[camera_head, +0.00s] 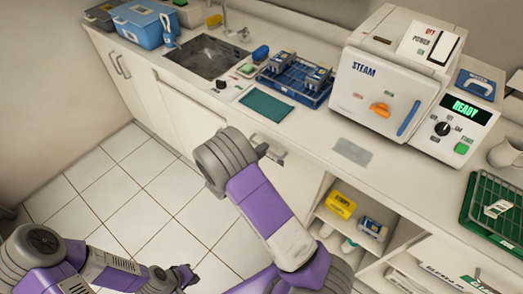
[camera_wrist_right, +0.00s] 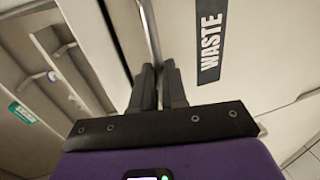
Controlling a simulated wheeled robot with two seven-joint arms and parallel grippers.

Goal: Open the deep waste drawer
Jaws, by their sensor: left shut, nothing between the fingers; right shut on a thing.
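The waste drawer's pale front, with a black WASTE label (camera_wrist_right: 210,40), fills much of the right wrist view. Its metal bar handle (camera_wrist_right: 150,28) runs down between the fingers of my right gripper (camera_wrist_right: 159,72), which is shut on it. In the head view the handle (camera_head: 274,154) shows below the counter edge, and my right wrist hides much of the drawer front around it. I cannot tell whether the drawer stands out from the cabinet. My left gripper (camera_head: 187,275) is shut and empty, low over the floor, well away from the drawer.
The counter above holds a blue rack (camera_head: 294,80), a green cloth (camera_head: 266,106) and a steam sterilizer (camera_head: 395,80). An open shelf with a yellow box (camera_head: 340,204) lies to the right. The tiled floor (camera_head: 135,195) before the cabinets is clear.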

